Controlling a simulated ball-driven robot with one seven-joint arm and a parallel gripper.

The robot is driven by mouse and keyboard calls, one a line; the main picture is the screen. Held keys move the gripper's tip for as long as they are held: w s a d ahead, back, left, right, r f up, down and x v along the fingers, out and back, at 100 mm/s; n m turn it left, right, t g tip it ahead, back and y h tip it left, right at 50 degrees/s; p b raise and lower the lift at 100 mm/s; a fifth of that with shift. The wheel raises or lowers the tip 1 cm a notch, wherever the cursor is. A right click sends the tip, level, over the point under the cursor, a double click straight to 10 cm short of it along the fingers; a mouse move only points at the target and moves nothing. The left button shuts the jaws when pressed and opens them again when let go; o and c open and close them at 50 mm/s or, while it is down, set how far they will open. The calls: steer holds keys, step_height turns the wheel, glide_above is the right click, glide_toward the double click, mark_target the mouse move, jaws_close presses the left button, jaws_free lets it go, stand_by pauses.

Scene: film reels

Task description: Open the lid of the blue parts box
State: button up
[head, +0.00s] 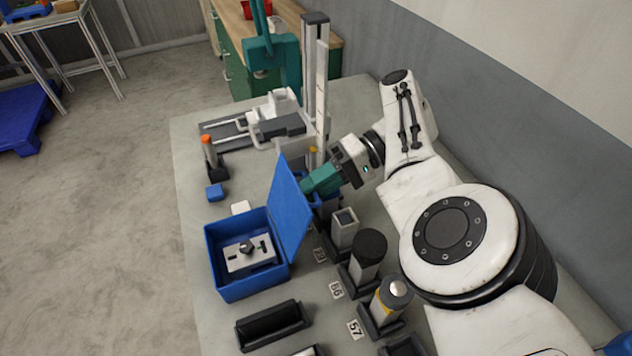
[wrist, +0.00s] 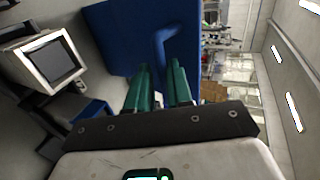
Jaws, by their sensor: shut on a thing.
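The blue parts box (head: 218,283) stands on the grey bench in the head view. Its lid (head: 288,208) stands up, nearly vertical, along the box's right side, and the box's top is uncovered. A grey metal part with a dark knob (head: 248,250) sits inside. My gripper (head: 309,187), with green fingers, is at the lid's right, outer face. In the wrist view the lid (wrist: 120,35) is ahead, and my gripper (wrist: 161,75) is shut on the lid's blue handle (wrist: 163,45). The handle's far end is hidden between the fingers.
A square grey post (head: 344,228), a black-topped cylinder (head: 368,255) and a silver-domed cylinder (head: 394,292) stand close right of the box. A black tray (head: 272,325) lies in front. A tall metal column (head: 316,90) rises behind. Bare bench (head: 205,325) shows at front left.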

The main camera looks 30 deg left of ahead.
steer(key=o, duration=0.4)
steer(key=shift+d+f, duration=0.15)
steer(key=shift+f, duration=0.45)
steer(key=shift+o, duration=0.2)
steer(key=shift+r, duration=0.1)
steer(key=shift+w+r, duration=0.1)
steer(key=shift+r, duration=0.15)
